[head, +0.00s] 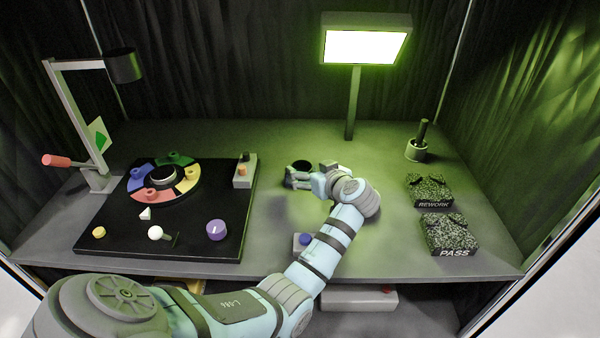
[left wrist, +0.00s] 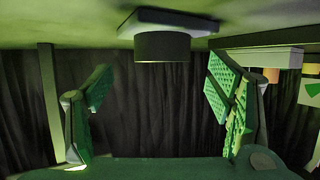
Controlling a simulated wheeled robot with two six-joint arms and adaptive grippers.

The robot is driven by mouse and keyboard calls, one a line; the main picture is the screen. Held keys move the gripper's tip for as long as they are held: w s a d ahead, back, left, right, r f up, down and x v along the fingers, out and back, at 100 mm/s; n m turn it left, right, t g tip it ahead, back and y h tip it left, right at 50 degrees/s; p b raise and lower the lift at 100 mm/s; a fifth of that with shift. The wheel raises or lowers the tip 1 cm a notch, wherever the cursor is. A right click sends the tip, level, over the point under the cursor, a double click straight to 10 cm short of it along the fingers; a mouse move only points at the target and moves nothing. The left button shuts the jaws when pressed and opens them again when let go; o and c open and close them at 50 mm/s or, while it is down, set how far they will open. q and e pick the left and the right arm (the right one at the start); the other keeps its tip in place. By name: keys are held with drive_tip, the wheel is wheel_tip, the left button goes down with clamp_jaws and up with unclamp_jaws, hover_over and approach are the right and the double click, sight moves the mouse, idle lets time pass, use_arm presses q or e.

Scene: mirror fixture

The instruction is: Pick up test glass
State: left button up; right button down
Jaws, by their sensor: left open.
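A short dark round piece (head: 302,165), which looks like the test glass, stands on the table just beyond my left gripper (head: 297,178). Its lower part is hidden by the gripper. The left wrist view, which appears upside down, shows a dark cylinder (left wrist: 162,47) on a flat square base (left wrist: 190,24). It lies ahead of and between my two open fingers (left wrist: 165,105), with nothing held. Whether the fingers touch it I cannot tell; a gap shows on both sides in the wrist view. My right gripper is not in view.
A black board (head: 205,240) with a coloured ring (head: 192,180) and knobs stands at left, below a lamp-like arm (head: 75,65). A lit panel (head: 365,46) on a post stands behind. REWORK (head: 430,188) and PASS (head: 450,235) blocks and a small pot (head: 417,152) are at right.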

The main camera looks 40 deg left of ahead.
sight(307, 167)
use_arm(q)
drive_tip(key=b+x, duration=0.1)
drive_tip(key=x, duration=0.2)
drive_tip(key=shift+w+a+f, duration=0.1)
drive_tip(key=shift+w, duration=0.35)
drive_tip(key=shift+s+a, duration=0.2)
drive_tip(key=shift+s, duration=0.25)
drive_tip(key=c, duration=1.4)
